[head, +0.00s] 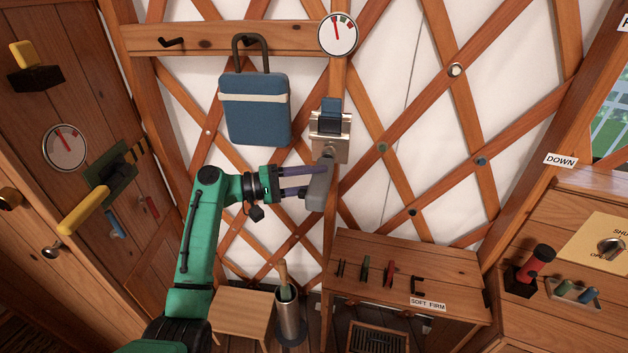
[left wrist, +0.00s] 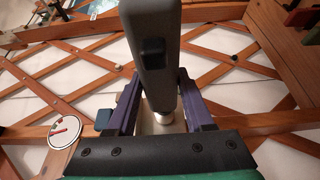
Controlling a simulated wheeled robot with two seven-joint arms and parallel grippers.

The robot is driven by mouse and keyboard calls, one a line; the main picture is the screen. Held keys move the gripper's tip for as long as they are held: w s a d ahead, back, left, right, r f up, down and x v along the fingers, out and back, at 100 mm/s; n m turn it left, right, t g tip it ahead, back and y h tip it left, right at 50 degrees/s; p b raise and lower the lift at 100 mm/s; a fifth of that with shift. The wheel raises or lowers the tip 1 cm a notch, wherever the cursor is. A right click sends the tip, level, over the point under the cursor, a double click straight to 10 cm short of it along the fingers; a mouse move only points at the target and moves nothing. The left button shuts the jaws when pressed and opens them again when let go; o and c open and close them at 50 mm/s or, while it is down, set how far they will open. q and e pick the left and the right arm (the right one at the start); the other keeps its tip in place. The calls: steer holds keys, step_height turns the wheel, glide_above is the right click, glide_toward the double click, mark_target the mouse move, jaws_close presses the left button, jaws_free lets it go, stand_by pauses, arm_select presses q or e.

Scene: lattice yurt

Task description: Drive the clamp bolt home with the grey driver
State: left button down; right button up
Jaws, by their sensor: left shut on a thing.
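My left gripper (head: 305,182) reaches in from the left with purple fingers, shut on the grey driver (head: 318,195). The driver is tilted, its nose up at the lower part of the silver clamp (head: 322,126) on the lattice post. The clamp has a blue block in its top. The bolt is hard to make out behind the driver's nose, and I cannot tell whether they touch. In the left wrist view the driver's grey body (left wrist: 152,45) stands between the fingers (left wrist: 158,88), with a pale metal nose below. My right gripper is not in view.
A blue bag (head: 255,112) hangs from a hook left of the clamp. A round gauge (head: 338,34) sits above it. Below are a wooden cabinet (head: 455,268) with small tools, a stool (head: 240,312) and a metal canister (head: 288,318). A door with a yellow lever (head: 85,210) is at left.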

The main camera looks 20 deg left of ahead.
mark_target(309, 196)
arm_select(q)
steer(key=shift+w+r, duration=0.1)
steer(key=shift+w, duration=0.15)
steer(key=shift+w+a+r+b, duration=0.1)
steer(key=shift+r+b, duration=0.1)
steer(key=shift+b, duration=0.1)
stand_by(0.7)
steer(key=shift+r, duration=0.1)
steer(key=shift+s+p, duration=0.65)
steer(key=shift+p, duration=0.2)
steer(key=s+p, duration=0.1)
steer(key=s, duration=0.2)
steer(key=s+p, duration=0.1)
steer(key=s, duration=0.1)
steer(key=shift+d+f+p, duration=0.25)
steer(key=shift+d+p, duration=0.05)
steer(key=shift+d, duration=0.1)
steer(key=shift+s, duration=0.25)
